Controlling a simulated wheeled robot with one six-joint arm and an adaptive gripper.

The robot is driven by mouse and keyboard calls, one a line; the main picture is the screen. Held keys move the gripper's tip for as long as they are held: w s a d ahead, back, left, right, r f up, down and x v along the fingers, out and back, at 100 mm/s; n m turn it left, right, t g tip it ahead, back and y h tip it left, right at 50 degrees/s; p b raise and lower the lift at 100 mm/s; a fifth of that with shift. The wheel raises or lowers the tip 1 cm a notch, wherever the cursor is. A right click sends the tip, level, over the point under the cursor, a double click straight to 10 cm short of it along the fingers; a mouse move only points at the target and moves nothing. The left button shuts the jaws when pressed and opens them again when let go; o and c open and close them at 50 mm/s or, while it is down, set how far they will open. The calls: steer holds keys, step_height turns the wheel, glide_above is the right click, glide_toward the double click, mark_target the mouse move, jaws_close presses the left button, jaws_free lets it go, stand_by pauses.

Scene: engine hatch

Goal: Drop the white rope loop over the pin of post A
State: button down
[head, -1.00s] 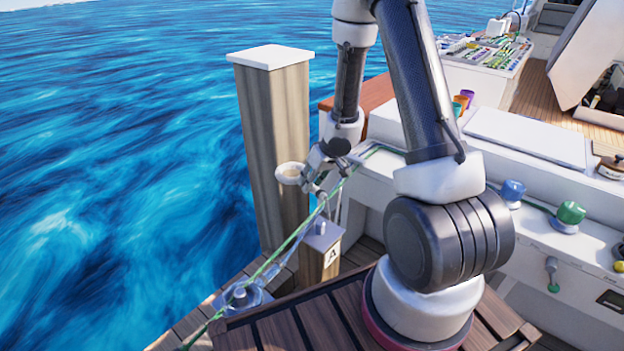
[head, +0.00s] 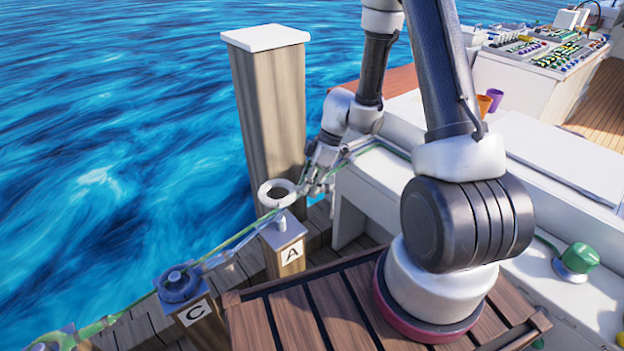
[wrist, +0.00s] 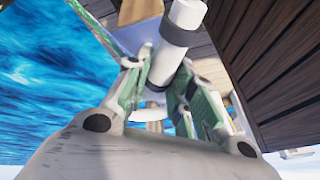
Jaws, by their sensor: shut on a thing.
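The white rope loop (head: 277,192) is a thick ring, held roughly level at the left of my gripper (head: 318,182). My gripper is shut on the loop's white, dark-banded stem (wrist: 172,45), which lies between the green-padded fingers in the wrist view. Post A (head: 285,240) is a short wooden post with a grey cap and an "A" label. Its pin (head: 281,217) stands up from the cap. In the head view the loop appears just above the pin; whether it is exactly over it in depth I cannot tell.
A tall white-capped piling (head: 268,110) stands behind the loop, with water to its left. Post C (head: 195,310) is at the front left. A green line (head: 235,238) runs close past the loop and post A. The boat's white side (head: 375,185) is at the right.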

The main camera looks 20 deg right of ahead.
steer(key=shift+s+a+f, duration=0.15)
steer(key=shift+s, duration=0.05)
step_height(320, 180, down, 12)
stand_by(1.2)
steer(key=shift+f, duration=0.25)
stand_by(0.6)
steer(key=c, duration=1.1)
jaws_free()
steer(key=v, duration=1.2)
steer(key=shift+w, duration=0.1)
